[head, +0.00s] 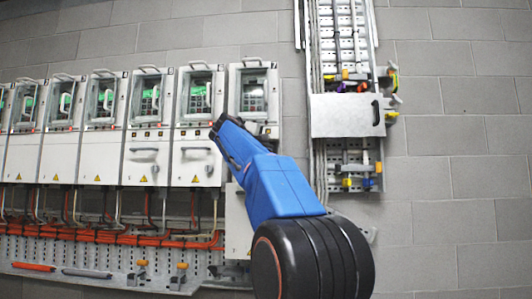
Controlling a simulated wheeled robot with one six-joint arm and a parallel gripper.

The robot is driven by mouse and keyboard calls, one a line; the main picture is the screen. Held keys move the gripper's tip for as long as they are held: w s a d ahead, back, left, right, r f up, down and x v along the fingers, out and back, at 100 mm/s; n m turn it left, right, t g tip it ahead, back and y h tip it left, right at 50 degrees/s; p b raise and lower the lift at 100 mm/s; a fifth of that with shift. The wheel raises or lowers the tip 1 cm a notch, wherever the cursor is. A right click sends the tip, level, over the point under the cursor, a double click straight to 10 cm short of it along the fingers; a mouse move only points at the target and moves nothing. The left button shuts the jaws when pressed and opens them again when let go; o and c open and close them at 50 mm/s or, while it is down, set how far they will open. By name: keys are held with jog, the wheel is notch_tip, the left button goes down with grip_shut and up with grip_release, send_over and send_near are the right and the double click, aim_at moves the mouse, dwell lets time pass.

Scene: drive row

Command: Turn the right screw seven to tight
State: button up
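Cabinet numbers are too small to read, and I cannot make out any screw. My gripper (222,130) is at the far end of my blue arm, in front of the lower left part of the rightmost cabinet. Its fingers are too small and covered to tell open from shut. Contact with the cabinet cannot be told.
Orange cables (110,236) run along a perforated panel below the cabinets. A vertical cable tray (345,45) with a white cover box (345,116) stands right of the cabinets. An orange-handled bar (34,267) lies at the lower left. The block wall at right is bare.

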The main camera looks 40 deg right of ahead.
jog(key=shift+f+m, duration=0.1)
jog(key=shift+m, duration=0.2)
jog(key=o, duration=1.1)
jog(key=shift+d, duration=0.1)
jog(key=shift+c, duration=0.2)
